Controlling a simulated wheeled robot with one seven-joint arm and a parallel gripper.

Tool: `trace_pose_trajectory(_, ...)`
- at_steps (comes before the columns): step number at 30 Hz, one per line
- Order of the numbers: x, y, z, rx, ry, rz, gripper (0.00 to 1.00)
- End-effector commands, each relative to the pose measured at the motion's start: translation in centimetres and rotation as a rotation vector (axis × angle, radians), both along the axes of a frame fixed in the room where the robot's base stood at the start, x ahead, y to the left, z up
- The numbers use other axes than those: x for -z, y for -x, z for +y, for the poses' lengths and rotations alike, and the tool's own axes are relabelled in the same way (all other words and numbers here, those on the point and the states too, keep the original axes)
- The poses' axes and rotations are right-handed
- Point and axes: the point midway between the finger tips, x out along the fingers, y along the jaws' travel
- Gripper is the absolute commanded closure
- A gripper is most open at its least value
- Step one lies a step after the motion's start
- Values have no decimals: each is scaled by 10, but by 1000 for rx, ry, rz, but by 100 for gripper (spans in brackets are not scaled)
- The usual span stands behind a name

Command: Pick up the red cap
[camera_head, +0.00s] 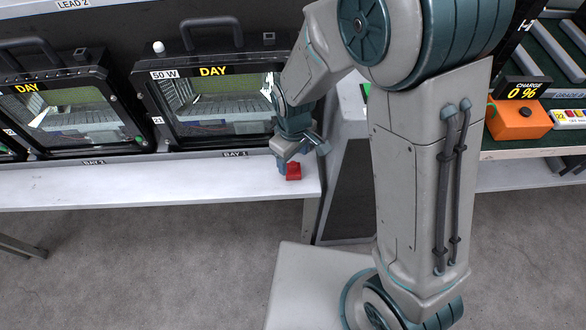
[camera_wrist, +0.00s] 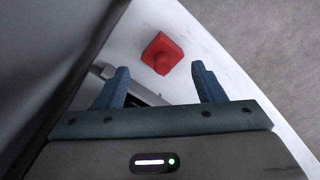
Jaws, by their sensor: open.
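The red cap (camera_head: 293,171) sits on the white bench top (camera_head: 150,190), near its right end and front edge. In the wrist view the red cap (camera_wrist: 162,53) shows as a square base with a raised knob, lying just beyond the fingertips and between their lines. My gripper (camera_wrist: 160,80) is open and empty. In the head view my gripper (camera_head: 300,155) is right behind and above the cap and overlaps its outline. I cannot tell from there whether a finger touches it; in the wrist view the cap is clear of both fingers.
An orange box (camera_head: 518,120) with a CHARGE sign (camera_head: 520,88) stands on a green surface at the right.

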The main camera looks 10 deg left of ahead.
Motion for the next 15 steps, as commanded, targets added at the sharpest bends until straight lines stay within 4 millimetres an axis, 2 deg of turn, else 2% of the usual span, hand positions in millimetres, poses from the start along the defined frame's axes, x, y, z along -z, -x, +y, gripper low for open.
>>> trace_pose_trajectory(1, 11, 3, 0, -1, 3, 3, 38)
trace_pose_trajectory(6, 34, 4, 0, 0, 2, 2, 38)
trace_pose_trajectory(15, 40, 4, 0, 2, 1, 1, 38)
